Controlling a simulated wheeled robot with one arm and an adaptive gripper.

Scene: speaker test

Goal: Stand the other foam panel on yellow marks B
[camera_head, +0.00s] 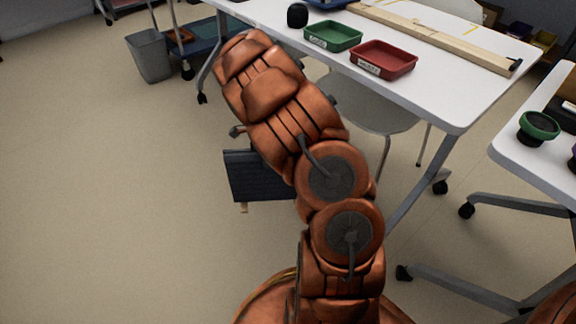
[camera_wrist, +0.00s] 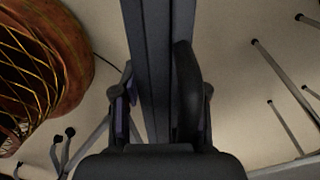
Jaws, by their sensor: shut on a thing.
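A dark blue-grey foam panel (camera_head: 258,178) hangs beside my copper arm in the head view, above the floor and left of the white table. The panel (camera_wrist: 157,60) also runs up the middle of the wrist view, between the two fingers. My gripper (camera_wrist: 158,100) is shut on it, one finger on each side. In the head view my arm hides most of the gripper and part of the panel. Faint yellow lines (camera_head: 474,30) show on the far part of the white tabletop; no letter can be read there.
The white table (camera_head: 440,98) holds a green tray (camera_head: 332,36), a red tray (camera_head: 384,60), a long wooden beam (camera_head: 440,36) and a black cylinder (camera_head: 297,15). A chair (camera_head: 375,108) stands under it. A second table with a green-rimmed speaker (camera_head: 538,127) is at right. A grey bin (camera_head: 149,56) stands at left; nearby floor is clear.

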